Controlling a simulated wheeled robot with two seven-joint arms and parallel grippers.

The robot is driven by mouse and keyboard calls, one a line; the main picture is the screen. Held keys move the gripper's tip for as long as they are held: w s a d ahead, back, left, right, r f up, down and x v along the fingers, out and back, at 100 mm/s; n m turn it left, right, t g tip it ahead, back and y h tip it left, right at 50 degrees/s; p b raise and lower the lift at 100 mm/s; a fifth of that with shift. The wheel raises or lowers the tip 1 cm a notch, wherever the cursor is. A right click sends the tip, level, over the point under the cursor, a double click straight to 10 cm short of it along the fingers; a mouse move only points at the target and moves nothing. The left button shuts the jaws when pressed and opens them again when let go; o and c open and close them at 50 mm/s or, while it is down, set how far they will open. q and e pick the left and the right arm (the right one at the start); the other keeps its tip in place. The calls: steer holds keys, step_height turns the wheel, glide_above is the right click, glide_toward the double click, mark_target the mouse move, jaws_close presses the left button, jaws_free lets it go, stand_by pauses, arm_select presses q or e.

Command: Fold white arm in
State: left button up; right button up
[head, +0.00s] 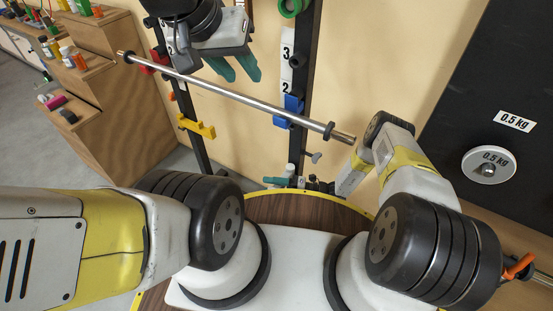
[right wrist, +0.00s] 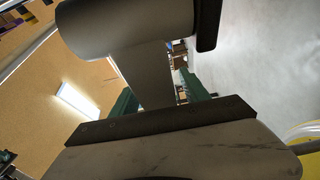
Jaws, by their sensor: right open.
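I cannot make out a white arm for certain on the rack in the head view. The rack has two dark posts, a left one (head: 187,112) and a right one (head: 300,75). A blue holder (head: 291,107) is on the right post, and a yellow holder (head: 197,127) on the left one. My left gripper (head: 235,69) is open and empty above the steel bar. My right gripper (head: 279,181) is low by the right post, mostly hidden. In the right wrist view, its open green fingers lie either side of a pale grey piece (right wrist: 147,75), perhaps the white arm.
A steel bar (head: 235,97) crosses in front of both posts, below my left gripper. Wooden shelves (head: 85,125) with bottles stand at left. A dark board (head: 510,60) with a 0.5 kg plate (head: 488,165) is at right.

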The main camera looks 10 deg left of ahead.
steer(key=shift+c, duration=0.2)
jaws_close()
stand_by(1.1)
